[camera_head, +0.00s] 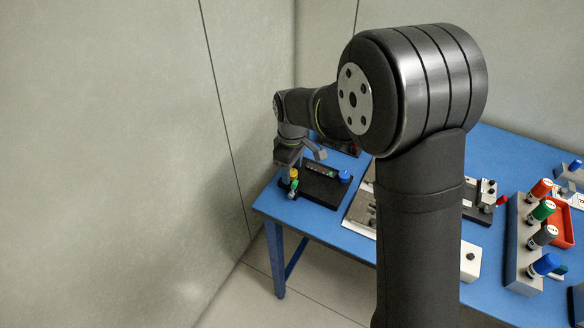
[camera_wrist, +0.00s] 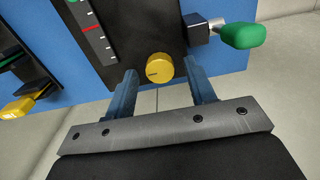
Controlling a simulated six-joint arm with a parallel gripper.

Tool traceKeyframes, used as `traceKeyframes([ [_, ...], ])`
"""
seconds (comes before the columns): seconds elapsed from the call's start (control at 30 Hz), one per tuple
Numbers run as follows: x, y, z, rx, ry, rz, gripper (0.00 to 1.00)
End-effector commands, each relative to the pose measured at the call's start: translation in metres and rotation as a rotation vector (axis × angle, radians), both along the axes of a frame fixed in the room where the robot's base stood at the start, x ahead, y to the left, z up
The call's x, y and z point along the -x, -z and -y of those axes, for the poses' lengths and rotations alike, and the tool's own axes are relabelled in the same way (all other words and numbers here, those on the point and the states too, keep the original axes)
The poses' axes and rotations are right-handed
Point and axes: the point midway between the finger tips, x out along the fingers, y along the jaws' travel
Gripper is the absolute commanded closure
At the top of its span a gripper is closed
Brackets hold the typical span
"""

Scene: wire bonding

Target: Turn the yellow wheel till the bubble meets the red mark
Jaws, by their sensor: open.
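The yellow wheel (camera_wrist: 159,68) is a small round knob with a dark line on its face, on a black device (camera_wrist: 145,30); it shows small in the head view (camera_head: 293,173). A dark scale strip (camera_wrist: 88,17) with white ticks carries the red mark (camera_wrist: 91,29). I cannot make out the bubble; the strip runs out of the top of the wrist view. My gripper (camera_wrist: 162,74) is open, with one blue-grey finger on each side of the wheel and visible gaps to both. In the head view my gripper (camera_head: 303,158) hangs over the device's left end.
A green-handled lever (camera_wrist: 245,36) sticks out close to the right finger. Another yellow-tipped part (camera_wrist: 22,106) lies at the left. The device stands near the edge of the blue table (camera_head: 330,229). A rack (camera_head: 522,250) with coloured-capped pieces stands at the right.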

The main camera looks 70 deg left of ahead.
Motion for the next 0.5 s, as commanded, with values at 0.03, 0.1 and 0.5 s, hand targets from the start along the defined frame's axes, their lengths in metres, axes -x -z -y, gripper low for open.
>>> traceKeyframes([
  [0.03,0.0,0.0025,0.0003,0.001,0.0,0.0,0.5],
  [0.1,-0.0001,0.004,0.0002,0.0,0.0,0.0,0.5],
  [0.5,0.0,0.004,0.0,0.0,0.0,0.0,0.83],
])
